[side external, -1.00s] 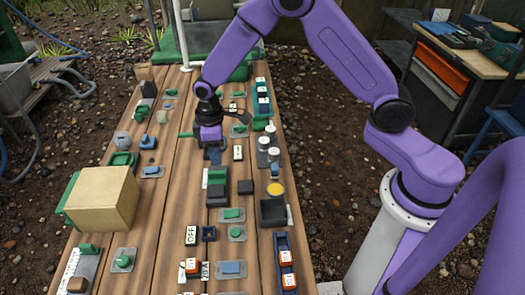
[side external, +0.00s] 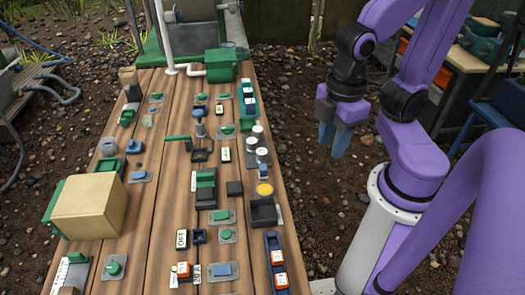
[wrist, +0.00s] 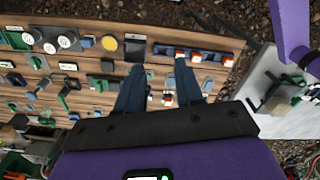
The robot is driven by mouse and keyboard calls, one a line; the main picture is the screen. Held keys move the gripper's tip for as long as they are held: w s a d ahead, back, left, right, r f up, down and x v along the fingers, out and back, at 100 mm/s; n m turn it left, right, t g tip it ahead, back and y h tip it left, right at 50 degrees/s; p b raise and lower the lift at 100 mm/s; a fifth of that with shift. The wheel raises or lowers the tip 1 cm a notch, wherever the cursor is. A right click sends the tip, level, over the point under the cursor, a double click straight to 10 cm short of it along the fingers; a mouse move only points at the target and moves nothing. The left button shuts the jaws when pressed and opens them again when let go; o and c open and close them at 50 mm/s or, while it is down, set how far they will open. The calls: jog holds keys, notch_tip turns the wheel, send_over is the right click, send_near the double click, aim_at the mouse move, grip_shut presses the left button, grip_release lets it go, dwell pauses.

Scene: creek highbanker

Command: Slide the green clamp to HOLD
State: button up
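My gripper (side external: 334,146) is raised and empty over the gravel to the right of the bench. In the wrist view its two blue fingers (wrist: 159,76) are spread apart with nothing between them. One green clamp-like piece (side external: 78,257) sits on a track with a white marked strip at the bench's near left. Another green piece (side external: 206,176) sits on a dark block near the middle. I cannot tell which is the task's clamp, and no HOLD lettering is readable. My gripper touches neither.
The wooden bench (side external: 150,205) carries several switches, buttons and sliders. A tan box (side external: 90,207) stands at its left. A blue tray with orange-and-white pieces (side external: 275,262) lies at the near right edge. White-topped knobs (side external: 258,142) stand along the right side.

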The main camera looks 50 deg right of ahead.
jog(key=w+a+f+m, duration=0.1)
jog(key=w+a, duration=0.5)
jog(key=w, duration=0.3)
jog(key=m, duration=0.3)
send_over(204, 175)
notch_tip(204, 175, down, 18)
jog(key=shift+w+f, duration=0.1)
jog(key=shift+f, duration=4.6)
